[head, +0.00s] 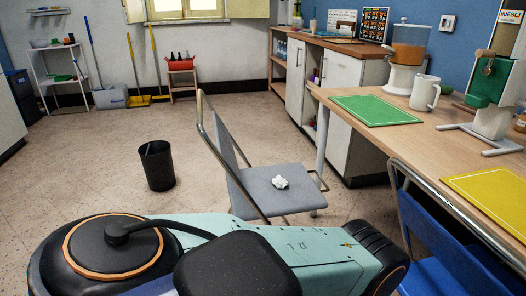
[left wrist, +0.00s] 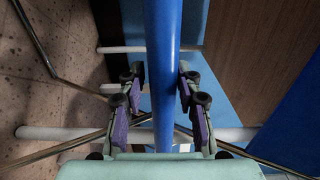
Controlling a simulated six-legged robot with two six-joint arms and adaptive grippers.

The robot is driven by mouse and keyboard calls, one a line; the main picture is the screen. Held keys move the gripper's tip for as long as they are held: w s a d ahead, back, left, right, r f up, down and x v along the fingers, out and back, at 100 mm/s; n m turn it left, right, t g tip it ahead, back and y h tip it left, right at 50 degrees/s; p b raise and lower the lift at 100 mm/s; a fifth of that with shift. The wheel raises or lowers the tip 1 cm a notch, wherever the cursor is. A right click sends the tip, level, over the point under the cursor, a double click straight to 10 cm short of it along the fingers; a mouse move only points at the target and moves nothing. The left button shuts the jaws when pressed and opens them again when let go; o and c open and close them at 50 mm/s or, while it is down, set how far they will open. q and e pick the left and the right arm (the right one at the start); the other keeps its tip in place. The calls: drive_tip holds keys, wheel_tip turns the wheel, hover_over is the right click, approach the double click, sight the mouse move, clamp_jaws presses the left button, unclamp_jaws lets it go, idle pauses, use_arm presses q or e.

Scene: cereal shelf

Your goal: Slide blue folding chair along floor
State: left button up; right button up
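The blue folding chair (head: 440,240) stands at the lower right in the head view, partly under the table, with a grey metal frame and cut off by the picture edge. In the left wrist view a blue bar (left wrist: 162,60) runs between the two fingers of my left gripper (left wrist: 161,85). I cannot tell for sure which part of the chair it is. The fingers stand apart on either side of the bar, with narrow gaps visible. My left gripper is hidden in the head view, where my mint arm crosses the bottom. My right gripper is in neither view.
A grey folding chair (head: 274,190) with crumpled paper (head: 280,182) on its seat stands mid-floor. A black bin (head: 157,165) is left of it. The wooden table (head: 395,145) holds a green mat (head: 374,111), a yellow mat (head: 492,196) and dispensers. The left floor is mostly clear.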

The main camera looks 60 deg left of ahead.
use_arm(q)
drive_tip(key=o, duration=0.3)
drive_tip(key=shift+w+r, duration=0.1)
drive_tip(key=p+v, duration=0.5)
drive_tip(key=v, duration=0.7)
idle(0.5)
